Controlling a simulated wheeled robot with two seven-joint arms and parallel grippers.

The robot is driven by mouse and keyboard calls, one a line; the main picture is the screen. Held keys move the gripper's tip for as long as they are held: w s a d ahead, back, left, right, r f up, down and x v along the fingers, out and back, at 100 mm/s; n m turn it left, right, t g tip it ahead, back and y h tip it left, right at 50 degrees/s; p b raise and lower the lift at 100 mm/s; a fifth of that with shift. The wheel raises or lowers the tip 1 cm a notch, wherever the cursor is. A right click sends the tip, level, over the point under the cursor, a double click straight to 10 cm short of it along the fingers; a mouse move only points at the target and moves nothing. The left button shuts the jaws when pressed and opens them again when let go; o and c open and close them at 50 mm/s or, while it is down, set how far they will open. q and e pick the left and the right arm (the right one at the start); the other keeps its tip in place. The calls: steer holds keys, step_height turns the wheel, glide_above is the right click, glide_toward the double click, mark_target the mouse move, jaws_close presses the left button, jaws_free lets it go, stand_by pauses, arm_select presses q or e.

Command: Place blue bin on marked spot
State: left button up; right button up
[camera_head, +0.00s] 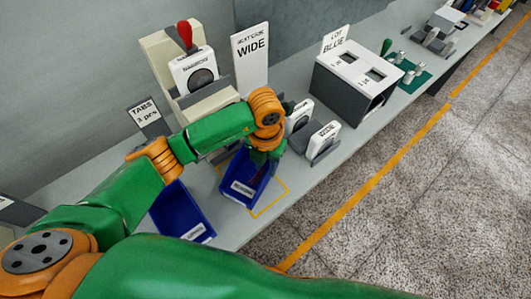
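A blue bin (237,188) with a white label on its front stands on the grey bench, within or partly over a yellow outlined spot (270,205). My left gripper (262,165) points down at the bin's far right edge. Its fingers are small and partly hidden, so I cannot tell whether they grip the rim. A second blue bin (178,210) stands to the left, partly covered by my arm. My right gripper is out of view.
White labelled units (322,138) stand right of the bin, close to it. A white and grey box (350,85) is further right. The bench's front edge is near the bin.

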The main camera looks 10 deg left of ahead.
arm_select(q)
step_height(320, 180, up, 9)
steer(key=shift+b, duration=0.35)
